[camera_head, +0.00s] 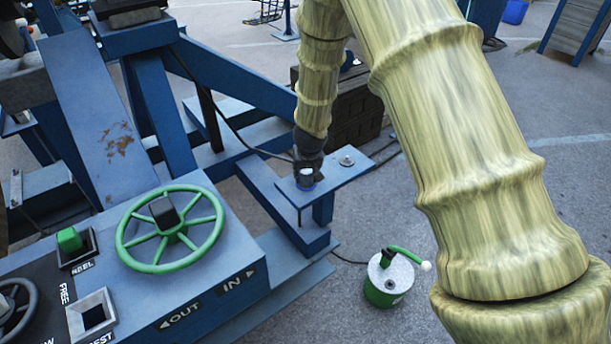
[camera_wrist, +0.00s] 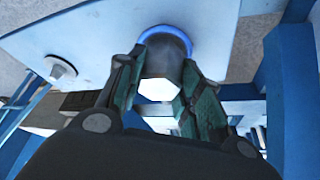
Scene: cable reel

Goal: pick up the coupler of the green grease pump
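The green grease pump (camera_head: 388,279) stands on the ground right of the blue frame, a small drum with a grey top, green band and green handle ending in a white ball. A grey cylindrical fitting with a pale hexagonal end and a blue ring (camera_wrist: 165,62) stands on a blue plate; it may be the coupler, but I cannot tell whether it belongs to the green pump. My gripper (camera_head: 306,170) is at this fitting. In the wrist view, my gripper's fingers (camera_wrist: 164,75) lie on both sides of it, very close; I cannot tell whether they touch it.
The blue plate (camera_head: 338,179) carries a second, round fitting (camera_head: 347,160). A thin black hose (camera_head: 345,260) runs from the pump behind the frame. A control console with a green handwheel (camera_head: 170,230) fills the lower left. Open pavement surrounds the pump.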

